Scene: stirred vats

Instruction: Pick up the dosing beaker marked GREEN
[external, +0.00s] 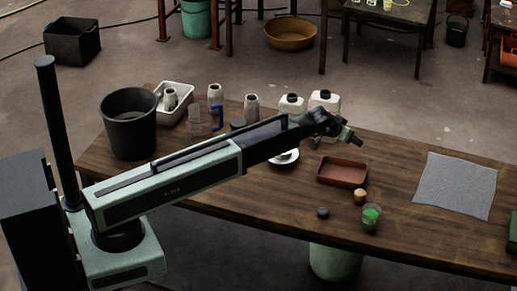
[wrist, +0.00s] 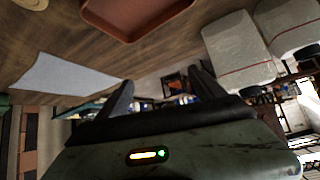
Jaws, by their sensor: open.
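A small clear beaker with green contents (external: 371,217) stands upright on the wooden table (external: 270,220), near its front edge in the external view. I cannot read any marking on it. My gripper (external: 357,138) is open and empty above the table, behind and a little left of the beaker and well apart from it. In the wrist view my gripper (wrist: 160,88) shows two dark fingers spread apart with nothing between them. The green beaker does not show in the wrist view.
A brown tray (external: 342,171), a cork-coloured piece (external: 360,196) and a dark puck (external: 323,213) lie near the beaker. A grey mat (external: 456,185) is at right. White jugs (external: 325,101), a clear blue-handled jug (external: 200,122) and a black bucket (external: 129,125) stand further back and left.

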